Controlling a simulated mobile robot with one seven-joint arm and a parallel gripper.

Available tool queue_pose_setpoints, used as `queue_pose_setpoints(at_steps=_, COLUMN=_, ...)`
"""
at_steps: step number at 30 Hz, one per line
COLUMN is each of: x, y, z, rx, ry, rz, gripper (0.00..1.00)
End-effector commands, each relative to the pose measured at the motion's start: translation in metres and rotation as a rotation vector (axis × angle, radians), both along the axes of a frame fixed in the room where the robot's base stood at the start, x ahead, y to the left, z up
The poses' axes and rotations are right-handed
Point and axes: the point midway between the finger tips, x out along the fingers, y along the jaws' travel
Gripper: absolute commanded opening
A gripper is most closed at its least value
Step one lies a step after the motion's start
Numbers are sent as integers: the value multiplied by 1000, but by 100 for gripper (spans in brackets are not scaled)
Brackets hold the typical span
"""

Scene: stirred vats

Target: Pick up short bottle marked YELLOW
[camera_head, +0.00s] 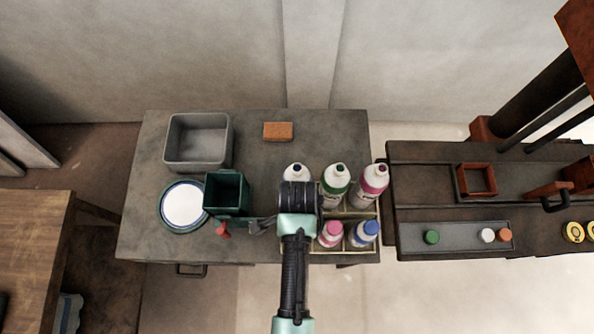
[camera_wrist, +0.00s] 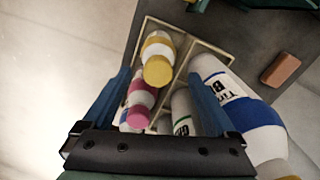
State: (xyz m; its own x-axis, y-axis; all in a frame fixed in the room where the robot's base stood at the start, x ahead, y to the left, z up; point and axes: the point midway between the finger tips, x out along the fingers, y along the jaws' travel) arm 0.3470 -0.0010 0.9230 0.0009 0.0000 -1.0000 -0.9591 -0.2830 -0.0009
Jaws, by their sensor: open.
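The short bottle with a yellow cap and yellow band (camera_wrist: 158,58) stands in a compartment of the pale divided crate (camera_wrist: 203,47) in the wrist view. Its label cannot be read. My gripper (camera_wrist: 160,85) is open and empty, its two blue fingers apart with the yellow-capped bottle showing ahead between their tips. A short pink bottle (camera_wrist: 139,104) is beside the left finger. In the head view, my gripper (camera_head: 262,226) is at the crate's left side, and my arm hides the yellow-capped bottle.
Tall blue (camera_wrist: 244,115) and green (camera_wrist: 184,108) bottles stand close by the right finger. A tall magenta bottle (camera_head: 371,184) and a short blue-capped bottle (camera_head: 364,234) share the crate. A dark green container (camera_head: 227,194), a grey bin (camera_head: 198,165) and an orange block (camera_head: 278,131) stand nearby.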

Motion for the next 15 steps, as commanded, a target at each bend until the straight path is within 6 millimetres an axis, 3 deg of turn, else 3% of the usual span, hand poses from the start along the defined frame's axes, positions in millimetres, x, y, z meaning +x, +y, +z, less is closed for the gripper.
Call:
queue_pose_setpoints(at_steps=7, x=-4, y=0, z=-31, rx=0, ry=2, rz=-1, gripper=92)
queue_pose_setpoints(at_steps=15, x=-4, y=1, z=-40, rx=0, ry=0, rz=-1, gripper=92)
